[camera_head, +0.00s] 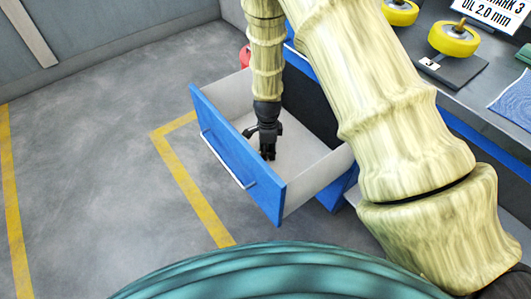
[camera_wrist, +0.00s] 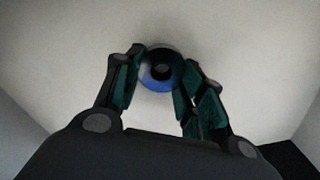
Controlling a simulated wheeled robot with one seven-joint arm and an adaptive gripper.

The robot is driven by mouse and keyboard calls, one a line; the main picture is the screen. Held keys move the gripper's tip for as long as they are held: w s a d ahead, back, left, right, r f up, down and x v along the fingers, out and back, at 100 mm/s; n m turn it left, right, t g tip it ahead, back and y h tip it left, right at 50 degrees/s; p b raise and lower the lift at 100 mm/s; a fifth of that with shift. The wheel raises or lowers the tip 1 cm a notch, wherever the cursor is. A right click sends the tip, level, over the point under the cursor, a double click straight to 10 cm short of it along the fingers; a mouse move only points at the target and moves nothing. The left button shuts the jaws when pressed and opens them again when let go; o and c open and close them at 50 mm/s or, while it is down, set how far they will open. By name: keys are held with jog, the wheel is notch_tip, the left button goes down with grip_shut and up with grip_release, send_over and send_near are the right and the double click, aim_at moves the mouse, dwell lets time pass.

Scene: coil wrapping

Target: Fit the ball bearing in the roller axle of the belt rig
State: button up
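In the head view my gripper (camera_head: 267,152) points down inside the open drawer (camera_head: 232,165), and the bearing is not visible there. The roller axle and belt rig are not clearly seen.
The drawer has a blue front and pale walls close around my gripper. A grey workbench (camera_head: 472,95) at the right holds yellow wheels (camera_head: 453,39), a sign (camera_head: 493,12) and a blue cloth (camera_head: 514,103). Floor left of the drawer is clear.

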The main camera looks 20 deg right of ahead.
jog(key=shift+c, duration=1)
jog(key=shift+r, duration=0.1)
